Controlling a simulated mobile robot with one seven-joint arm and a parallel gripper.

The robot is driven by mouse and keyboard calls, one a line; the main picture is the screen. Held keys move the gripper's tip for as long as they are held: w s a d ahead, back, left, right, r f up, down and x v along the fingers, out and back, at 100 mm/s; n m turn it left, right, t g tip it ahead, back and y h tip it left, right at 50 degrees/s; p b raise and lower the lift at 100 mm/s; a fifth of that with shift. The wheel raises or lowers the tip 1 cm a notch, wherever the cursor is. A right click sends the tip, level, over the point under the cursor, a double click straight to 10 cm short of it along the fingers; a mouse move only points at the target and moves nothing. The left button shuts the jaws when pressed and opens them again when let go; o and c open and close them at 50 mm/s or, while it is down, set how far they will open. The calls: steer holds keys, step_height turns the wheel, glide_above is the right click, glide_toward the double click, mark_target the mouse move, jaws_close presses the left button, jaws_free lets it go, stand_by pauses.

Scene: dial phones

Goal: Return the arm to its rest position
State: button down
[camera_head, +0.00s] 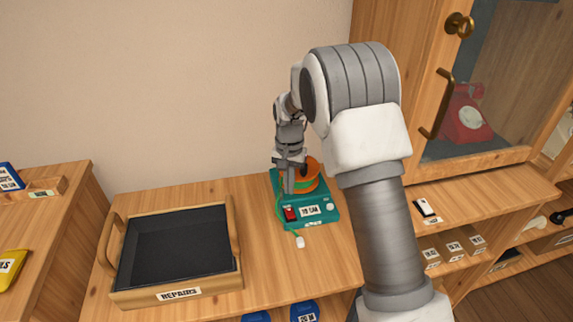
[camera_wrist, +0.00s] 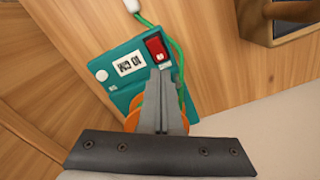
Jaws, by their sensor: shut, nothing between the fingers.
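My gripper (camera_head: 290,180) is above the teal device (camera_head: 322,219) on the wooden counter, pointing down. Its fingers are together with nothing between them. In the wrist view the fingertips (camera_wrist: 163,75) end just beside the red switch (camera_wrist: 156,48) of the device; whether they touch it I cannot tell. The device carries a white label, a white knob (camera_wrist: 102,75) and an orange spool (camera_head: 312,179) partly hidden behind the fingers. A green cord with a white plug (camera_head: 300,242) lies at its front. My arm reaches in from the lower right, bent at a high elbow.
A wooden tray marked REPAIRS (camera_head: 178,293), dark and empty inside, stands left on the counter (camera_head: 270,270). A cabinet with a glass door (camera_head: 437,100) holds a red phone (camera_head: 464,115) at right. A small white-and-black item (camera_head: 424,207) lies on the right shelf. The wall is behind.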

steer(key=s+d+r+n+t, duration=0.1)
steer(key=s+d+r, duration=0.2)
steer(key=s+r, duration=0.45)
steer(key=s+d+r+n+t, duration=0.15)
steer(key=s+d+r, duration=0.3)
steer(key=r, duration=0.65)
steer(key=s+d+r+n+t, duration=0.1)
steer(key=s+d+r+t, duration=0.1)
steer(key=s, duration=0.7)
steer(key=s+d+r+t, duration=0.1)
steer(key=s+d+r, duration=0.1)
steer(key=s, duration=0.8)
step_height(320, 180, up, 16)
steer(key=p, duration=1.6)
steer(key=shift+s, duration=0.15)
steer(key=shift+f, duration=0.15)
